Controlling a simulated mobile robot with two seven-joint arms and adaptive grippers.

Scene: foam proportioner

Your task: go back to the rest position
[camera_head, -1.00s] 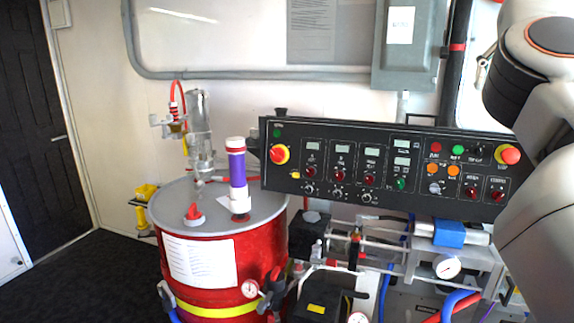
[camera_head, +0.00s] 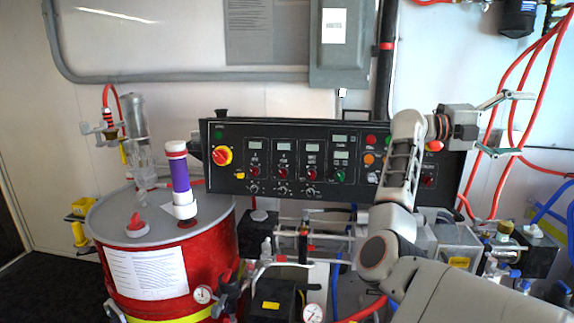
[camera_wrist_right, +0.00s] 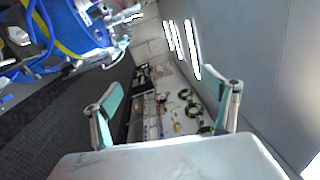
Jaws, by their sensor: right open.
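My right gripper (camera_head: 522,124) is at the right of the head view, in front of the right end of the black control panel (camera_head: 285,160). Its two fingers are spread apart and point right, with nothing between them. My right arm rises from the lower right and covers part of the panel. The right wrist view shows the same open, empty gripper (camera_wrist_right: 170,99), with shelving and coiled hoses far beyond the fingers. My left gripper is not in view.
A red drum (camera_head: 205,262) with a grey lid stands at left, carrying a purple-and-white tube (camera_head: 180,176). Red hoses (camera_head: 535,90) hang on the wall just beyond the right gripper. Pipes, gauges and valves fill the space below the panel. Dark floor is clear at lower left.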

